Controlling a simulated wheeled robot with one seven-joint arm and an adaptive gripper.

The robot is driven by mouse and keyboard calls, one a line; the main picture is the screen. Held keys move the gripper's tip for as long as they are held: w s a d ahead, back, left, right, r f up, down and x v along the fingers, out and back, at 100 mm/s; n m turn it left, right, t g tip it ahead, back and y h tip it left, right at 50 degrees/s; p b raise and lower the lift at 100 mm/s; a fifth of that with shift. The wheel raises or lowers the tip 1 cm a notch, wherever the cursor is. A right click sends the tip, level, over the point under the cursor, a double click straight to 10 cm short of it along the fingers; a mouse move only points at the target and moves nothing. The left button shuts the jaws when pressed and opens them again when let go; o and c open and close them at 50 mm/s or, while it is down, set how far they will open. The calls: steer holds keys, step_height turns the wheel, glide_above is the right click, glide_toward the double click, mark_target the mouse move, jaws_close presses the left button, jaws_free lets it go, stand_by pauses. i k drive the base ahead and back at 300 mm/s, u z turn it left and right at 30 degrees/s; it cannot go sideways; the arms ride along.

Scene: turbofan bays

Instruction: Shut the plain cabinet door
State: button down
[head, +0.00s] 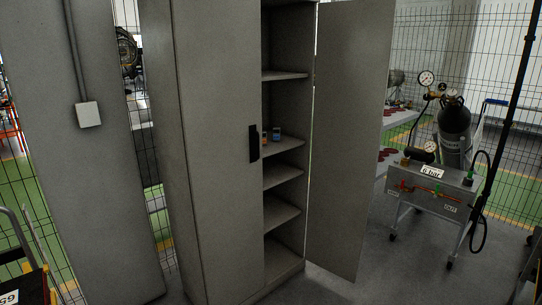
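A tall plain grey cabinet (163,150) stands in the middle of the head view. Its left door (220,150) is closed and bears a black handle (254,143). Its right door (348,140) stands wide open, swung out to the right. Through the open side I see several shelves (283,173), with small items (276,134) on one of them. The open door's lower edge hangs just above the floor. My gripper is not in view.
A wheeled grey cart (430,190) with gauges and a dark cylinder (454,130) stands right of the open door. A grey pillar (105,150) stands left of the cabinet. Wire mesh fencing (505,150) runs behind. Grey floor (365,270) is clear before the open door.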

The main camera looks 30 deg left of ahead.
mark_target(355, 42)
steer(key=u, duration=0.05)
steer(key=i, duration=0.65)
steer(key=u, duration=0.85)
steer(key=i, duration=0.5)
steer(key=u, duration=0.5)
steer(key=k, duration=0.5)
steer(key=z, duration=1.65)
steer(key=i, duration=1.4)
steer(key=u, duration=1.4)
